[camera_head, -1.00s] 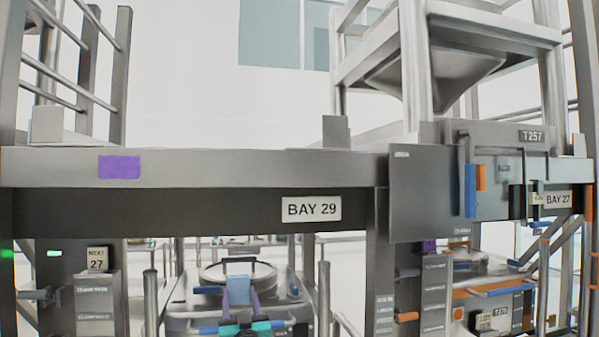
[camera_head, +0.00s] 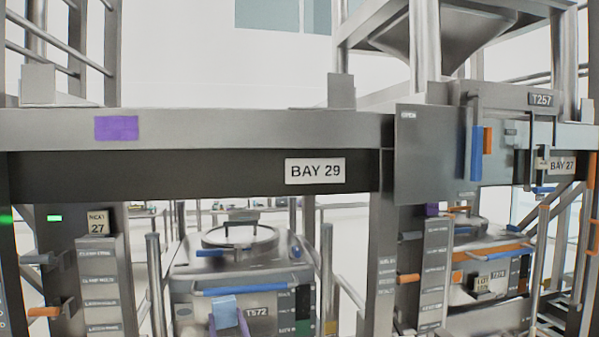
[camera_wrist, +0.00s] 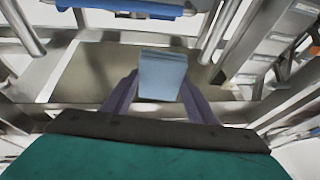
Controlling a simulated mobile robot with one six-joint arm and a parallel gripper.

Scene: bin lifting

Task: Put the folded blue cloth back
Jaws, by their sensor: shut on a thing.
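The folded blue cloth (camera_head: 223,306) is held in front of the bin T572 in the head view. In the wrist view the cloth (camera_wrist: 162,75) is a light blue block standing between two purple fingers. My gripper (camera_head: 229,318) is shut on it, at the bottom of the head view. The same gripper (camera_wrist: 160,92) shows in the wrist view, with its teal body below. The cloth looks clear of any surface, though its lower part is hidden between the fingers.
Bin T572 (camera_head: 190,282) with a round lid and blue bar stands behind the cloth, under the BAY 29 beam (camera_head: 230,130). A column of labelled ledges (camera_head: 101,290) stands left, another (camera_head: 436,270) right. Bin T575 (camera_head: 490,262) is at right. Upright posts flank the middle bay.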

